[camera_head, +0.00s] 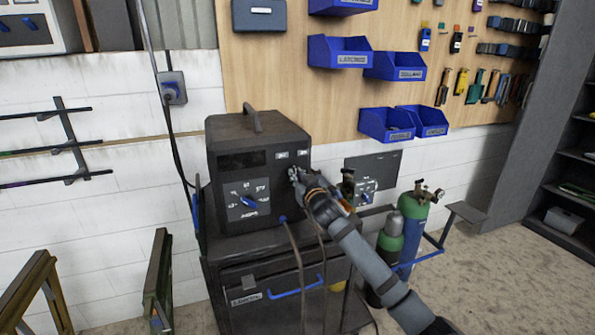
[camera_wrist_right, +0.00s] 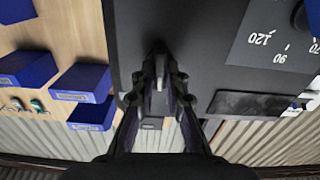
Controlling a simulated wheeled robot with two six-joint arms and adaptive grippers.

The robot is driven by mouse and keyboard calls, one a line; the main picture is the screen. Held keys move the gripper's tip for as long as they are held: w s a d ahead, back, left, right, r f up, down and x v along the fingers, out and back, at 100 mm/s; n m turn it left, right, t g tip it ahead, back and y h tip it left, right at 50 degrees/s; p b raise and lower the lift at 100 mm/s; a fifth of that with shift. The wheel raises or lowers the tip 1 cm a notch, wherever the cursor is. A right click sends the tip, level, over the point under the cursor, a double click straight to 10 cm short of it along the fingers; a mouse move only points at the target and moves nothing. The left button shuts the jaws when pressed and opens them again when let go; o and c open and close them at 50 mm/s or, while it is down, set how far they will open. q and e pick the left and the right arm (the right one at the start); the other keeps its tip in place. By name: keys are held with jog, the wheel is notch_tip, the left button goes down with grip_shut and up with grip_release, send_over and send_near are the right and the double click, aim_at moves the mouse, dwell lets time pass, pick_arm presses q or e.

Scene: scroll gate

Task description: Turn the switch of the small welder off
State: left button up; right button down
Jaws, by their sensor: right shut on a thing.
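The small welder (camera_head: 228,150) is a dark box with a top handle, standing on a cart. Its front has a dial plate with a blue knob (camera_head: 249,203) and two small labels at the upper right. My right gripper (camera_head: 296,176) is at the right part of that front, below the labels. In the right wrist view my right gripper (camera_wrist_right: 161,72) has its fingertips close together against the dark welder front (camera_wrist_right: 205,45), shut on what seems to be the switch. The switch is mostly hidden by the fingers, so its position cannot be told. My left gripper is not in view.
The cart (camera_head: 225,272) has a blue handle, and cables hang before it. Gas cylinders (camera_head: 412,220) stand right of it. A dial panel (camera_head: 372,178) is behind my right arm. Blue bins (camera_head: 340,52) hang above. Green-brown frames (camera_head: 160,275) stand at left.

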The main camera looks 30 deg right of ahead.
jog(key=shift+a+n+p, duration=0.15)
jog(key=shift+n+p, duration=1.85)
jog(key=shift+n, duration=1.6)
jog(key=shift+f, duration=0.1)
jog(key=c, duration=1.4)
grip_release()
jog(key=shift+v, duration=5.95)
